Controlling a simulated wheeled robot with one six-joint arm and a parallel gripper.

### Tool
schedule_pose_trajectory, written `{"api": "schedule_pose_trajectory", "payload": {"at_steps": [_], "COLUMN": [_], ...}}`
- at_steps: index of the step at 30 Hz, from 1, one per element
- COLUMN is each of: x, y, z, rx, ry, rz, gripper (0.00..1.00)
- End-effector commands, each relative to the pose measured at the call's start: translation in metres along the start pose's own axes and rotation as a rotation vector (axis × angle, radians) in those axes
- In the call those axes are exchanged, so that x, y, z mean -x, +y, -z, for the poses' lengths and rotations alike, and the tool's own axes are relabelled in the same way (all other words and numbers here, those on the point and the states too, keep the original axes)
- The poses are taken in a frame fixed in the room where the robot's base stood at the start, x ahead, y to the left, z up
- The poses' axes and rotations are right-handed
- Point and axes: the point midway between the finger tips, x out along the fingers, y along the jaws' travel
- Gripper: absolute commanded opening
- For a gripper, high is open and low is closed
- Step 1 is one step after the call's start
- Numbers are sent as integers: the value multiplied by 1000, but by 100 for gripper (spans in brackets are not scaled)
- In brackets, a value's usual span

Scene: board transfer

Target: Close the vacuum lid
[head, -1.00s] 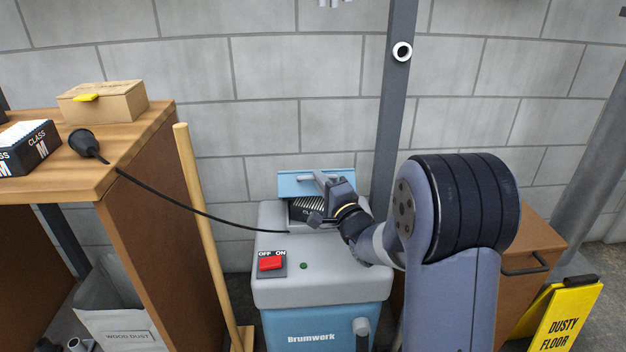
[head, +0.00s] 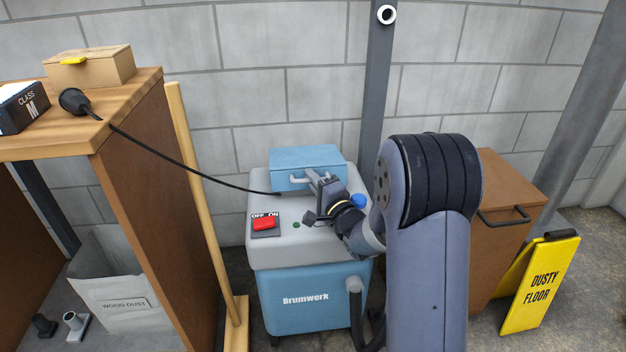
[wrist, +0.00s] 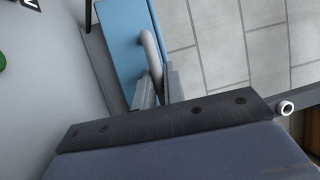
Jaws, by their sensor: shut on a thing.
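The vacuum (head: 310,300) is a grey-topped blue machine marked Brumwerk. Its blue lid (head: 306,158) lies down over the opening at the back of the grey top, and no filter shows under it. I cannot tell whether it sits fully flush. My gripper (head: 315,179) is at the lid's front, shut on the grey lid handle (head: 290,182). In the wrist view the handle (wrist: 149,48) curves out from the blue lid (wrist: 124,38) and runs between the fingers of my gripper (wrist: 158,88).
A red switch (head: 264,224) is on the vacuum's top. A black cable (head: 180,164) runs from the wooden bench (head: 140,93) to behind the switch. A wooden pole (head: 195,190) stands left; a brown bin (head: 510,190) and yellow sign (head: 540,285) stand right.

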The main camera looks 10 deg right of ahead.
Motion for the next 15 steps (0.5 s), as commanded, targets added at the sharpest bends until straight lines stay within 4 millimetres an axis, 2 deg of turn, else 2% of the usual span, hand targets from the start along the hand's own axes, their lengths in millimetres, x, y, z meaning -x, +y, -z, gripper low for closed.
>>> {"api": "schedule_pose_trajectory", "payload": {"at_steps": [6,7,10,15], "x": [-1,-1,-1,2], "y": [3,3,3,2], "z": [3,3,3,3], "rx": [-1,-1,-1,-1], "ry": [8,8,8,9], "rz": [-8,-8,-8,-8], "gripper": [0,11,20,20]}}
